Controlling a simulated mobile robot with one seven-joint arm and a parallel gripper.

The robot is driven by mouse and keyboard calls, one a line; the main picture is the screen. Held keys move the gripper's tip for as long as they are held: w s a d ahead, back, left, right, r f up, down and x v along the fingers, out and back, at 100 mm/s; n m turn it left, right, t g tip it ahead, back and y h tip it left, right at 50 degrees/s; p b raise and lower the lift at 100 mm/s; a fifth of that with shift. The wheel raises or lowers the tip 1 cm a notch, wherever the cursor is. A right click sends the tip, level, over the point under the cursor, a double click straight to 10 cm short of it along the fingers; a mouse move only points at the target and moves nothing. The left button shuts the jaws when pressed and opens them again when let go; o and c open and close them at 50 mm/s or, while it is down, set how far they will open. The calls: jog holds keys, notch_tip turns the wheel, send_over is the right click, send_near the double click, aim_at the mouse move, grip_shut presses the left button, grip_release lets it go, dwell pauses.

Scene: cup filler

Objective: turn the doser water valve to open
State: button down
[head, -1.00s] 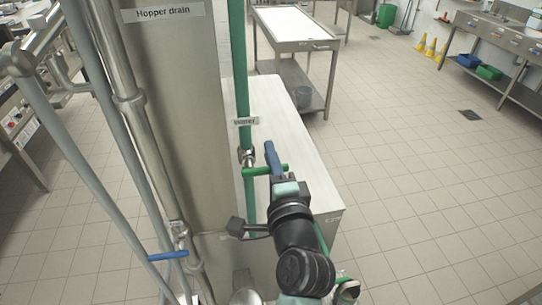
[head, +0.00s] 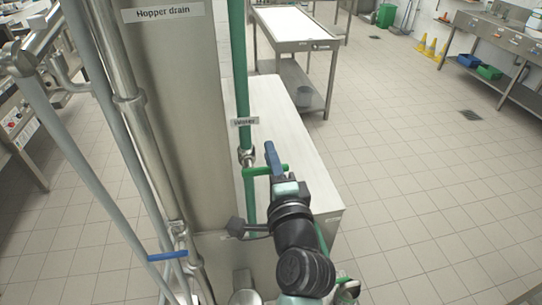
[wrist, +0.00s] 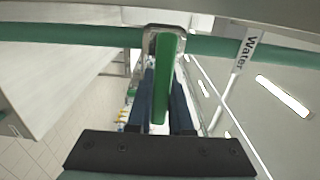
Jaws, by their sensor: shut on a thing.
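The green valve handle (head: 262,170) sticks out to the right from the upright green water pipe (head: 242,75), roughly crosswise to it. In the wrist view the handle (wrist: 166,75) lies between the two dark blue fingers of my gripper (wrist: 165,100). My gripper (head: 276,166) is shut on the handle. The pipe (wrist: 75,35) runs across the top of the wrist view at about a right angle to the handle. A tag reading "Water" (wrist: 246,50) hangs by the pipe. The valve body is partly hidden behind the handle in the wrist view.
A steel column labelled "Hopper drain" (head: 163,12) stands left of the pipe. Grey pipes with a blue valve handle (head: 168,256) are farther left. A pale cabinet (head: 290,150) stands behind my gripper. The tiled floor on the right is free.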

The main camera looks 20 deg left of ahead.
jog(key=shift+s+a+r+n+b, duration=0.15)
jog(key=shift+r+n+b, duration=0.35)
jog(key=shift+n, duration=0.75)
jog(key=shift+a+r+n+b, duration=0.1)
jog(key=shift+r+n+b, duration=0.25)
jog(key=shift+n+b, duration=0.6)
jog(key=shift+s+a+r+n+b, duration=0.15)
jog(key=shift+r+n+b, duration=0.25)
jog(key=shift+n, duration=1.1)
jog(key=c, duration=0.8)
grip_release()
jog(key=shift+r, duration=0.1)
jog(key=shift+w, duration=0.1)
